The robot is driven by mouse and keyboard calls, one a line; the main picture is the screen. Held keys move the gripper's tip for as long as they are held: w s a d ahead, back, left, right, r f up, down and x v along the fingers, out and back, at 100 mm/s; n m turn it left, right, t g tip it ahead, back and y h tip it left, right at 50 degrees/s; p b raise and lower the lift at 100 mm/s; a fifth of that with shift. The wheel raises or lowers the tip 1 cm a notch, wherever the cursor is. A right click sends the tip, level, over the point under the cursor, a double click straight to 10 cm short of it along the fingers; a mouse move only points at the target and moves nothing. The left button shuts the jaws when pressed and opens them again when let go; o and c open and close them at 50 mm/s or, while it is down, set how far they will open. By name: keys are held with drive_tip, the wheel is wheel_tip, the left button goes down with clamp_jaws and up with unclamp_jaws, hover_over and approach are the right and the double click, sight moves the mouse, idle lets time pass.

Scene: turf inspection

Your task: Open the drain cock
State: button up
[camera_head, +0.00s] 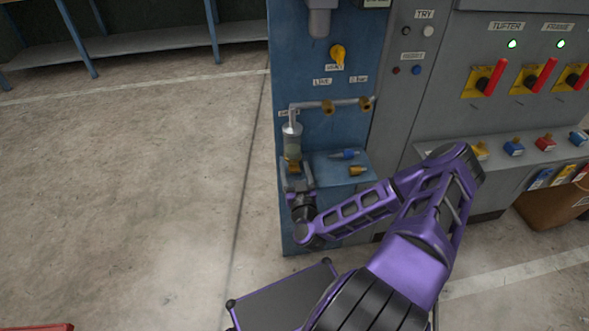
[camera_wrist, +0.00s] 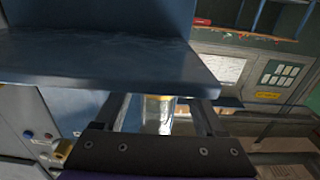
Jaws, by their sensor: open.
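The clear filter bowl (camera_head: 292,140) hangs upright on the blue panel under a grey pipe. A brass-coloured part (camera_head: 292,166) shows at its lower end; whether this is the drain cock I cannot tell. My gripper (camera_head: 296,181) is just below the bowl, in front of the panel's left side, and hides what lies behind it. In the wrist view my gripper (camera_wrist: 158,106) is open, one dark finger on each side. A shiny cylinder with a yellowish upper band (camera_wrist: 158,118) shows between the fingers, apparently apart from both.
In the wrist view a blue slab (camera_wrist: 100,62) crosses close above the fingers. Floor to the left is clear.

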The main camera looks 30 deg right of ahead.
drive_tip(key=shift+c, duration=0.2)
clamp_jaws()
drive_tip(key=shift+m+b, duration=0.45)
drive_tip(key=shift+m, duration=1.85)
drive_tip(key=shift+o, duration=0.2)
unclamp_jaws()
drive_tip(key=v, duration=1.7)
drive_tip(key=shift+s, duration=0.2)
drive_tip(key=shift+r, duration=0.1)
